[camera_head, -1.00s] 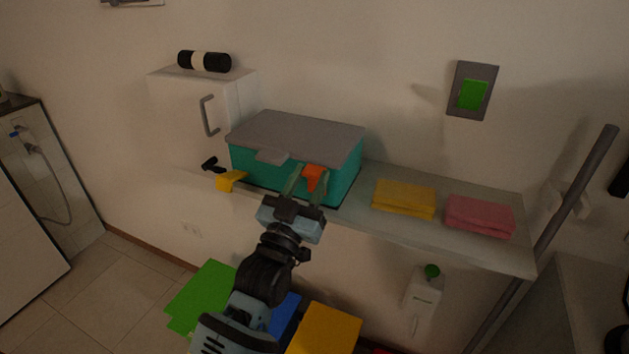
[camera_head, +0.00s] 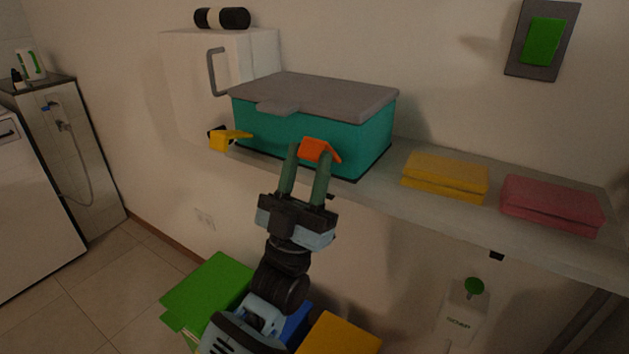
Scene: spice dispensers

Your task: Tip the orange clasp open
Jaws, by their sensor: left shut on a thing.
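The orange clasp (camera_head: 320,149) is on the front of the teal box (camera_head: 265,132) with the grey lid (camera_head: 325,90). It stands out from the box front at a tilt. My left gripper (camera_head: 308,152) reaches up to it from below, with its green fingertips at the clasp. The fingers show a gap between them and are shut on the clasp, whose lower part they partly hide. The lid lies closed on the box. My right gripper is not in view.
The box stands on a pale wall shelf (camera_head: 390,188). A yellow clip-like thing (camera_head: 228,139) is left of it. Folded yellow cloth (camera_head: 445,175) and pink cloth (camera_head: 552,203) lie to the right. A white cabinet (camera_head: 186,85) stands behind on the left.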

